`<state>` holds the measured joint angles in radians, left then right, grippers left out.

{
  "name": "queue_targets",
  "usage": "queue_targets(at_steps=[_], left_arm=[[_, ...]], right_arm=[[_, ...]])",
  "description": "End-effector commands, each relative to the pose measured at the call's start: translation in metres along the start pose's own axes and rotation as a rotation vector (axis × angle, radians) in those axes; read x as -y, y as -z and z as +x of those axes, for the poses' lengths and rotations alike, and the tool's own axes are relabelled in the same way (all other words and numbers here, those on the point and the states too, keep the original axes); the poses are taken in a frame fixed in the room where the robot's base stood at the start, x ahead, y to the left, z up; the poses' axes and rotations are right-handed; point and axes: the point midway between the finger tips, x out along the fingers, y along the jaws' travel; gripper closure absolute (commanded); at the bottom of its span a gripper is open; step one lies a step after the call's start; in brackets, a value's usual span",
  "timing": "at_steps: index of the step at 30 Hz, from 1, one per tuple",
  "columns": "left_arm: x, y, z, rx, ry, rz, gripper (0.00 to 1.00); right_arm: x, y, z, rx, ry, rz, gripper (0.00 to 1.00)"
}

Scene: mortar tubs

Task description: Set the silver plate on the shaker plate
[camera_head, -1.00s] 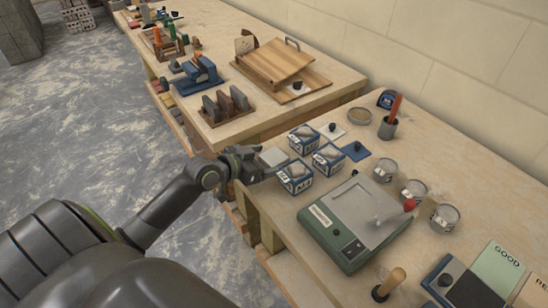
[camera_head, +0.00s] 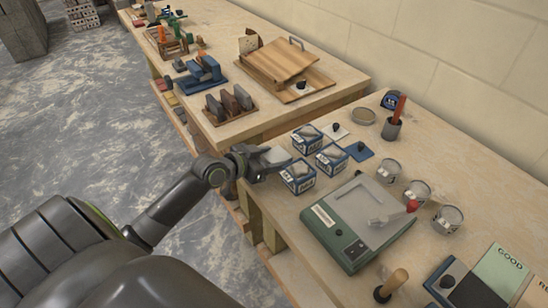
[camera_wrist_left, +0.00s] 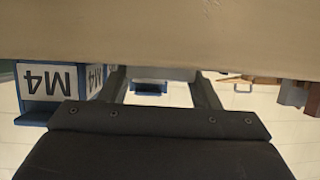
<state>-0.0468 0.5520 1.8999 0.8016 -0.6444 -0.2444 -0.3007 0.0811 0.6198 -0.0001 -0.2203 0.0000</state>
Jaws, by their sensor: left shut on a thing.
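The silver plate (camera_head: 277,157) is a small flat grey piece at the end of my left gripper (camera_head: 262,163) in the head view. The gripper is shut on its near side, and the plate looks tilted, close to the blue-and-white boxes. My right gripper is not seen.
Several blue-and-white boxes (camera_head: 298,177) stand between the plate and the shaker; one marked M4 (camera_wrist_left: 48,82) shows upside down in the wrist view. Several clear-lidded tubs (camera_head: 417,191) line the shaker's far side. A red-knobbed lever (camera_head: 412,206) rises at its right edge.

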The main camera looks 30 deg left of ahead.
Motion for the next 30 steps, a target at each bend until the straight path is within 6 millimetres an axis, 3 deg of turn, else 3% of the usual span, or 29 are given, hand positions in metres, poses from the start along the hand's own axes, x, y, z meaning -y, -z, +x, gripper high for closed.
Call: queue_targets(at_steps=[15,24,26,30], left_arm=[[0.000,0.081,-0.033,-0.004,-0.001,0.007,0.71],[-0.005,0.091,-0.039,-0.002,-0.016,0.006,0.71],[-0.014,0.089,-0.041,-0.001,-0.044,0.016,0.71],[-0.050,0.082,-0.051,-0.001,-0.169,0.066,0.71]], right_arm=[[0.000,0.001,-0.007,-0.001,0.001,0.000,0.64],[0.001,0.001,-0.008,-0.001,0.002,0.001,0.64],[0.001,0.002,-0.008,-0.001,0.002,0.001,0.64],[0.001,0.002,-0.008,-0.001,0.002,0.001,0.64]])
